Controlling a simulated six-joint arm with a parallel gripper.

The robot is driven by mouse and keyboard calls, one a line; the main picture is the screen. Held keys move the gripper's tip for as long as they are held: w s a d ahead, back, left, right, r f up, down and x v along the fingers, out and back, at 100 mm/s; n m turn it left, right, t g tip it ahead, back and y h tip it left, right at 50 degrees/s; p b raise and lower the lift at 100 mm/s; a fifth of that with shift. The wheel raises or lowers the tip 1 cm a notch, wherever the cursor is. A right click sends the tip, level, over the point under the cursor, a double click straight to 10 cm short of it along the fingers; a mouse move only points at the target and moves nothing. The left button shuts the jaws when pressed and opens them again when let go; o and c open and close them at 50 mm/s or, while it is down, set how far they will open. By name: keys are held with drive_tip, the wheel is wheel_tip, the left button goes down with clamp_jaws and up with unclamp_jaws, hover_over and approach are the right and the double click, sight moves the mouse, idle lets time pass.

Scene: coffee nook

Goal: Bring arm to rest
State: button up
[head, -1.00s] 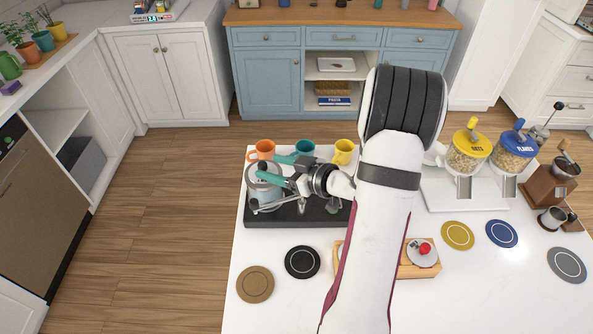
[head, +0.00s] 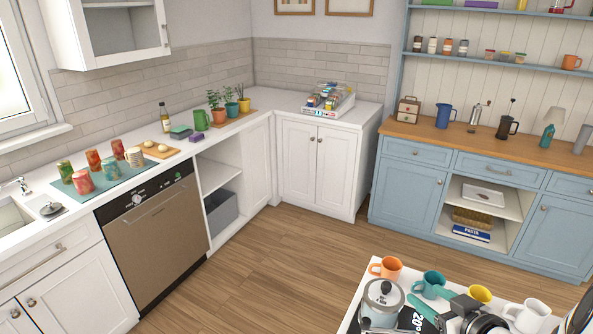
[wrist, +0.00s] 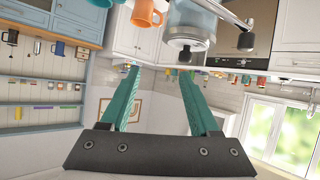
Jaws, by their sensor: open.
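My gripper (head: 416,297) shows at the lower right of the head view. Its teal fingers point left, beside a light-blue pot with a grey lid (head: 381,302). In the wrist view, which is upside down, my gripper (wrist: 158,72) has its two fingers spread apart with nothing between them. The pot (wrist: 190,24) shows beyond the fingertips there, near an orange mug (wrist: 148,13). Whether a finger touches the pot is not clear. Most of my arm is outside the head view.
An orange mug (head: 386,268), a teal mug (head: 432,282) and a yellow mug (head: 479,294) stand behind my gripper, with a white pitcher (head: 530,315) at right. The wooden floor (head: 290,265) is clear. A dishwasher (head: 155,240) and counters line the left wall.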

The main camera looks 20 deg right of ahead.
drive_tip(key=s+a+r+m+g+y, duration=0.1)
drive_tip(key=s+a+g, duration=0.3)
drive_tip(key=a, duration=0.6)
drive_tip(key=s+a+r+m+g, duration=0.1)
drive_tip(key=s+a+m+g, duration=0.2)
drive_tip(key=s+a, duration=0.5)
drive_tip(key=s+a+r+m+g+y, duration=0.1)
drive_tip(key=s+a+g, duration=0.4)
drive_tip(key=a, duration=0.7)
drive_tip(key=shift+s+a+m+g+y, duration=0.3)
drive_tip(key=shift+s+a+m, duration=0.15)
drive_tip(key=shift+s, duration=0.35)
drive_tip(key=shift+d, duration=0.1)
